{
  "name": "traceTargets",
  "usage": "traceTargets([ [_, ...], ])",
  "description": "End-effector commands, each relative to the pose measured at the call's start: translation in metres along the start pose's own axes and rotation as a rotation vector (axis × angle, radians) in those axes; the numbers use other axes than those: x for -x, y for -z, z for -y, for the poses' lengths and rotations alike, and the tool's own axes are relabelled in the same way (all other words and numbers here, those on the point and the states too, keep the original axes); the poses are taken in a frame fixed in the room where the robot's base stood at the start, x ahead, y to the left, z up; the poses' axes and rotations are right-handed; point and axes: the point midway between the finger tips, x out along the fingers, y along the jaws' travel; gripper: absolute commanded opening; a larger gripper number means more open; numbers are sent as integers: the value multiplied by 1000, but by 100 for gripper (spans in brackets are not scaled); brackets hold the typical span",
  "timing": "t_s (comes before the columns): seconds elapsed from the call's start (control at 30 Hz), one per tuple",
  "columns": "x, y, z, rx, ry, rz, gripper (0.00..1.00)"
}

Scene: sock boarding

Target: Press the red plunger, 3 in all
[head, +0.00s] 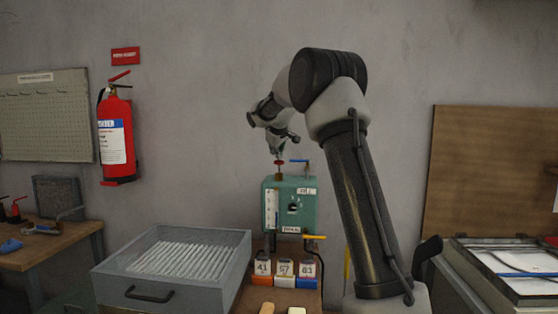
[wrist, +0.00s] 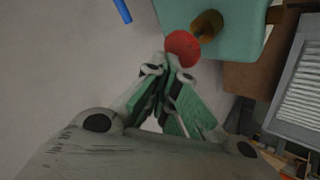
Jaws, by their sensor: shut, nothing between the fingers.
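The red plunger (head: 279,162) stands on a brass collar on top of a teal box (head: 302,206) in the head view. In the wrist view its round red cap (wrist: 183,47) shows just beyond my fingertips, with the brass stem beside it. My gripper (head: 278,150) is shut and empty, pointing down directly above the plunger. In the wrist view my gripper (wrist: 168,72) has its fingertips close together at the edge of the red cap. I cannot tell whether they touch the cap.
A blue lever (head: 300,161) sits right of the plunger on the box top. A yellow-handled valve (head: 314,237) is lower right. Number tags (head: 284,268) stand in front. A grey tray of white rods (head: 180,258) lies left.

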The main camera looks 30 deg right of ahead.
Motion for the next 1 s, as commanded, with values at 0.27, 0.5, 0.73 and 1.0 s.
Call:
traceTargets([
  [0.27,-3,-2,2,-1,1,2,0],
  [0.5,-5,-4,4,-1,1,2,0],
  [0.73,-7,-5,5,-1,1,2,0],
  [1.0,-9,-7,7,0,1,2,0],
])
